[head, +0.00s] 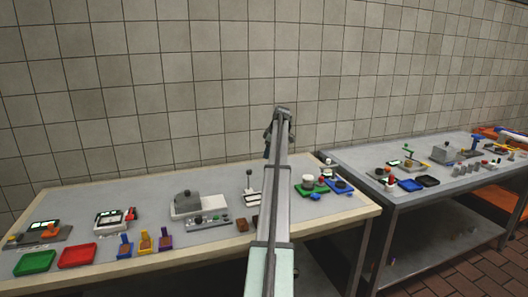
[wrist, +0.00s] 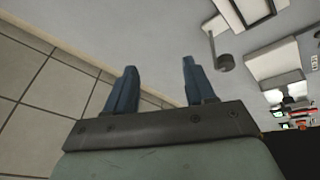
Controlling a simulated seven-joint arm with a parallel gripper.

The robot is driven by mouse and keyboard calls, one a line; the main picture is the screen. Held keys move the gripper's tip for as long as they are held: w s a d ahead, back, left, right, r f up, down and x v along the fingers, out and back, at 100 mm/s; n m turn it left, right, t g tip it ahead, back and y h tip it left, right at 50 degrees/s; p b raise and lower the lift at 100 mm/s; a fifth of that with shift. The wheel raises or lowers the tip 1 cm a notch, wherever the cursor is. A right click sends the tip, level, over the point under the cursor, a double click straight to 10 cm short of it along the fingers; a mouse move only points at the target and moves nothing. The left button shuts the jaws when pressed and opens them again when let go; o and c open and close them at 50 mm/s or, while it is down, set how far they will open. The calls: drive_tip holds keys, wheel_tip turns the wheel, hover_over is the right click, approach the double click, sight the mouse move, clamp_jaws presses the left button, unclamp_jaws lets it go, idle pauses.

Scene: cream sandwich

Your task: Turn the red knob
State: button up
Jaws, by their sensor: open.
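My gripper (wrist: 160,68) is open and empty in the wrist view, its two dark blue fingers apart above a plain grey surface. In the head view my raised arm hides part of the table's middle. I cannot tell for certain which thing is the red knob. Small red parts show on the white device (head: 113,218) at the left and near the green base (head: 312,189) right of my arm. Small red and green parts also show at the right edge of the wrist view, too small to make out.
The near table (head: 300,226) also bears a red tray (head: 77,256), a green tray (head: 35,263), a grey machine (head: 189,204) and a lever device (head: 251,184). A second table (head: 350,161) with more devices stands at the right. A tiled wall (head: 150,90) is behind.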

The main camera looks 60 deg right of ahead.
drive_tip(key=shift+w+a, duration=0.25)
drive_tip(key=shift+w, duration=0.3)
drive_tip(key=shift+w+a, duration=0.25)
drive_tip(key=shift+w, duration=0.3)
drive_tip(key=shift+c, duration=0.4)
